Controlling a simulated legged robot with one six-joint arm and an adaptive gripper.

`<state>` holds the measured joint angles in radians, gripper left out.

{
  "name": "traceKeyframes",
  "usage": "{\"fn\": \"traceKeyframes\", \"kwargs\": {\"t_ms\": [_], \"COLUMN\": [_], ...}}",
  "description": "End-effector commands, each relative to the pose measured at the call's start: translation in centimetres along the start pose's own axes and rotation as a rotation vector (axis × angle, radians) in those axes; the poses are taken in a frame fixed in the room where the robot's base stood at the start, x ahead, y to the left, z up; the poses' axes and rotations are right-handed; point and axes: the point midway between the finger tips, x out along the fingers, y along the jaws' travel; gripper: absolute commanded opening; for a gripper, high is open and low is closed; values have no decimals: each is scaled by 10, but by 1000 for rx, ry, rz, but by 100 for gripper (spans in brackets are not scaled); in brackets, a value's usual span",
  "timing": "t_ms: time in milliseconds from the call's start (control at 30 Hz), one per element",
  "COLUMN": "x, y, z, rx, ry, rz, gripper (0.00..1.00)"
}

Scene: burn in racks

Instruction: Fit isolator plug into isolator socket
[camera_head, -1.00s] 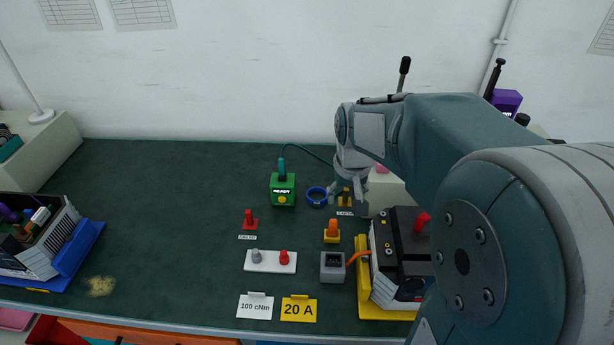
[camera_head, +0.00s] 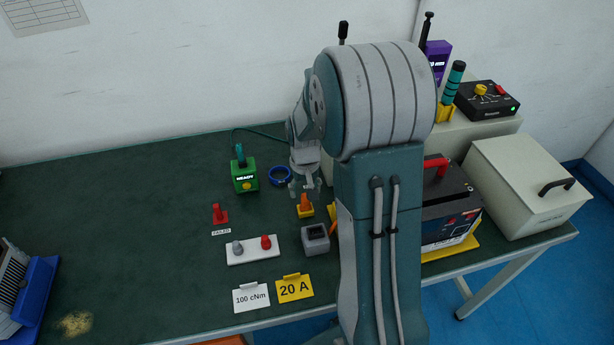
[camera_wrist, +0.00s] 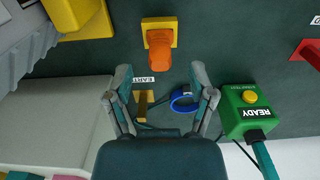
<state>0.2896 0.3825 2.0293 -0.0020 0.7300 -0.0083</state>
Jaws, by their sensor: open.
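What looks like the isolator plug is an orange block (camera_head: 305,202) on a small yellow base, standing on the green bench. It also shows in the wrist view (camera_wrist: 161,48), ahead of the fingertips. What looks like the isolator socket is a grey box (camera_head: 316,240) with a dark opening on top, just in front of the plug; I cannot make it out in the wrist view. My gripper (camera_head: 305,185) points down above the bench, behind the plug. In the wrist view its fingers (camera_wrist: 160,80) are spread wide with nothing held between them.
A blue ring (camera_head: 280,175) and green READY box (camera_head: 245,177) stand left of my gripper. A yellow piece (camera_wrist: 142,103) by the EARTH label is below it. A red-handled black unit (camera_head: 450,205) is right, partly behind my arm. A white plate (camera_head: 252,250) lies in front.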

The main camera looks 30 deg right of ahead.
Motion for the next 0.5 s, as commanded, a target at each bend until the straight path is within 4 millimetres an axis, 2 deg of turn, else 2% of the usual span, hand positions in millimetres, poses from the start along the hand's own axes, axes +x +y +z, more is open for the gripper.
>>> {"fn": "traceKeyframes", "kwargs": {"t_ms": [100,200,500], "x": [20,30,38], "y": [1,1,1], "z": [0,0,0], "rx": [0,0,0], "ry": [-3,-2,1], "rz": [-1,-1,-1], "gripper": [71,71,71]}}
